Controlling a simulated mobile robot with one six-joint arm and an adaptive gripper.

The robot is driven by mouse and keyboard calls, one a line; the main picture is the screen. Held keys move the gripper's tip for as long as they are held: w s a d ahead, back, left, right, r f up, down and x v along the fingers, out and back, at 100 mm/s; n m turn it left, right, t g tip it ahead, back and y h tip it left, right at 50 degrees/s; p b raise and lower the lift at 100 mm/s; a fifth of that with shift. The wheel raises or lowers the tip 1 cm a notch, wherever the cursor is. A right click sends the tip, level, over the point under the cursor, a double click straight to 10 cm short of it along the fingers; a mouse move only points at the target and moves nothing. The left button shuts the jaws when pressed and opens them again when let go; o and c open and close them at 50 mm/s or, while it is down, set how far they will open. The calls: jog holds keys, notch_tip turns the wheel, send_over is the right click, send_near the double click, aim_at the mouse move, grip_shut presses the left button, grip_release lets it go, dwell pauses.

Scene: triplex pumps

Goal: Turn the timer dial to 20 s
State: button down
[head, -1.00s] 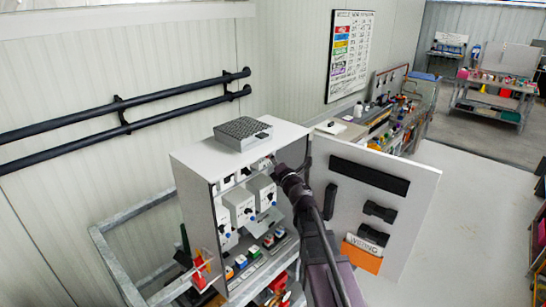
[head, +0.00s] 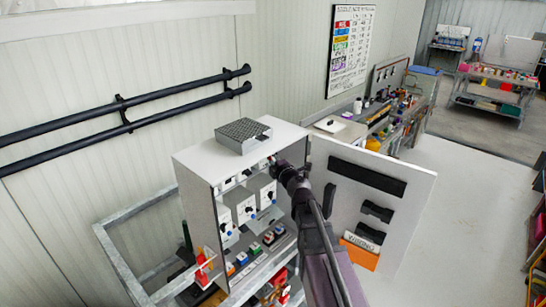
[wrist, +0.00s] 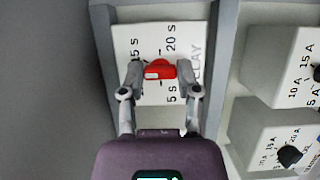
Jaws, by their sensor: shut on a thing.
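The timer dial is a red knob (wrist: 160,69) on a white plate (wrist: 148,32) marked with several seconds values and the word DELAY. In the wrist view the print stands sideways, with "20 s" above the knob on the right and "5 s" below it. The knob has a paler patch at its left end; I cannot tell which mark it points to. My gripper (wrist: 160,76) is shut on the red knob, one finger on each side. In the head view my gripper (head: 275,163) reaches into the cabinet's upper right, and the knob is mostly hidden.
Grey breaker-like units with black knobs (wrist: 290,155) stand right of the plate in the wrist view. A grey wall flanks it on the left. The open cabinet (head: 200,160) has its door (head: 410,205) swung out right of my arm.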

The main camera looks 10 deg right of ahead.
jog(key=shift+r+m+g+p, duration=0.1)
jog(key=shift+m+g+p, duration=0.8)
jog(key=shift+m+p, duration=0.9)
jog(key=shift+m, duration=0.6)
jog(key=shift+c, duration=1.6)
grip_release()
jog(key=shift+n+t+b, duration=0.8)
jog(key=shift+n+b, duration=1.05)
jog(key=shift+n, duration=0.25)
jog(key=shift+f+n+t+y+b, duration=0.15)
jog(key=shift+n+t+b, duration=0.3)
jog(key=shift+n+b, duration=0.6)
jog(key=shift+f+n+t+y+b, duration=0.15)
jog(key=shift+n+t+b, duration=0.35)
jog(key=shift+n, duration=0.95)
